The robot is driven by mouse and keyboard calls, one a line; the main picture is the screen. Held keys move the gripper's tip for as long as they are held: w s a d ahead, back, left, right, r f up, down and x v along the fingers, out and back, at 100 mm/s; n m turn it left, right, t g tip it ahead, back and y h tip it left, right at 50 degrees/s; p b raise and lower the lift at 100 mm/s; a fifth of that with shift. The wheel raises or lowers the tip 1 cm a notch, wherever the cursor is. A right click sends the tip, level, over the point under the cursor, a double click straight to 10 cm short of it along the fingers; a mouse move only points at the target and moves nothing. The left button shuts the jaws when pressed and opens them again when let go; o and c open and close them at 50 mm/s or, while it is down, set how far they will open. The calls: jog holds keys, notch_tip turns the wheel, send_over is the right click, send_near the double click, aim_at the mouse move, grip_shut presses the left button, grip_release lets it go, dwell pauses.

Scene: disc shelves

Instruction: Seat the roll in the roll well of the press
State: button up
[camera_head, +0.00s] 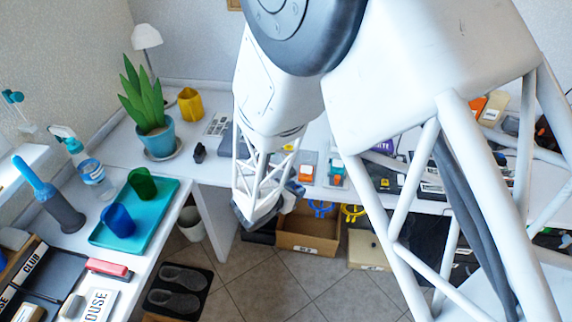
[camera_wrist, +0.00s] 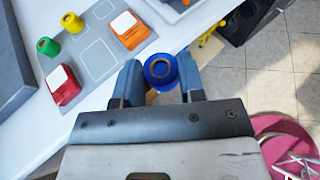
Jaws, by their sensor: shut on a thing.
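A blue roll (camera_wrist: 160,71) with a dark centre hole and a brownish inner ring is between the two fingers of my gripper (camera_wrist: 161,80) in the wrist view. The fingers are shut on its sides. The roll is held near the front edge of the white table, with floor visible beyond it. In the head view my gripper (camera_head: 268,212) hangs in front of the table edge, and the roll cannot be made out clearly there. I cannot pick out the press or its roll well for certain in either view.
A grey mat (camera_wrist: 88,62) on the table holds a yellow roll (camera_wrist: 72,22), a green roll (camera_wrist: 48,47), a red block (camera_wrist: 62,86) and an orange block (camera_wrist: 130,30). A cardboard box (camera_head: 309,238) stands on the floor below. A teal tray (camera_head: 151,232) holds two cups.

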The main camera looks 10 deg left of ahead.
jog(key=shift+w, duration=0.1)
jog(key=w+a, duration=0.2)
jog(key=w, duration=0.2)
jog(key=w+a+f, duration=0.1)
jog(key=w+a, duration=0.1)
jog(key=w, duration=0.3)
jog(key=w+a, duration=0.2)
jog(key=w, duration=0.3)
jog(key=shift+w+a+f, duration=0.2)
jog(key=shift+a+f, duration=0.05)
jog(key=shift+a, duration=0.1)
jog(key=shift+f, duration=1.75)
jog(key=shift+f, duration=0.15)
jog(key=o, duration=0.9)
